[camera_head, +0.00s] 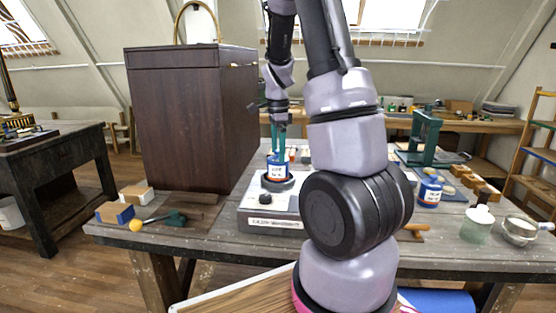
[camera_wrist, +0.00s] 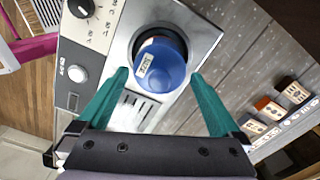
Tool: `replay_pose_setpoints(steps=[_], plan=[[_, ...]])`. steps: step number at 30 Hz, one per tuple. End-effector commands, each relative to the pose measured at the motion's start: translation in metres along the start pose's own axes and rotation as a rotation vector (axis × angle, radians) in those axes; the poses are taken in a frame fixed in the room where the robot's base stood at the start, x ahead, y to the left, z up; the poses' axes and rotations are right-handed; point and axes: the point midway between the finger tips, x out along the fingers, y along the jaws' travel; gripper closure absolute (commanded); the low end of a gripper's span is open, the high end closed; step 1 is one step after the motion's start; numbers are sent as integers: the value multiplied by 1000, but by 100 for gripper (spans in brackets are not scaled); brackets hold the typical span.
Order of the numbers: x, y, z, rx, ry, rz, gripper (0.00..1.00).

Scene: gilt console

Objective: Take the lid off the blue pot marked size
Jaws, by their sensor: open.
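The blue pot (camera_head: 276,172) with a white label stands on the grey hotplate unit (camera_head: 256,207), left of my arm. In the wrist view the blue pot (camera_wrist: 146,64) shows its label, which seems to read SIZE, and sits in the dark round ring of the unit (camera_wrist: 115,45). Its round blue lid (camera_wrist: 169,74) faces the camera. My gripper (camera_head: 278,150) points down over the pot with its teal fingers apart. In the wrist view my gripper (camera_wrist: 160,76) is open, with one finger on each side of the lid and nothing held. Whether the fingers touch it I cannot tell.
A second blue labelled pot (camera_head: 430,191) stands right of my arm. A tall dark cabinet (camera_head: 175,120) rises left of the hotplate. A green press (camera_head: 422,140), a glass jar (camera_head: 478,224) and a metal pan (camera_head: 519,231) are at right. Small boxes (camera_head: 115,213) lie at left.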

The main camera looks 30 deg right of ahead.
Motion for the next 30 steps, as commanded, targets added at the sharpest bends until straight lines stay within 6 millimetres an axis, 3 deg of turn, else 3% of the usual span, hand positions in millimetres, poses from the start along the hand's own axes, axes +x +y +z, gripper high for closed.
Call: replay_pose_setpoints(steps=[8,9,14,24,30], plan=[[5,0,0,-1,0,-1,0],[5,0,0,-1,0,-1,8],[5,0,0,-1,0,-1,66],[2,0,0,-1,0,-2,67],[-29,-1,0,-1,-1,-7,67]])
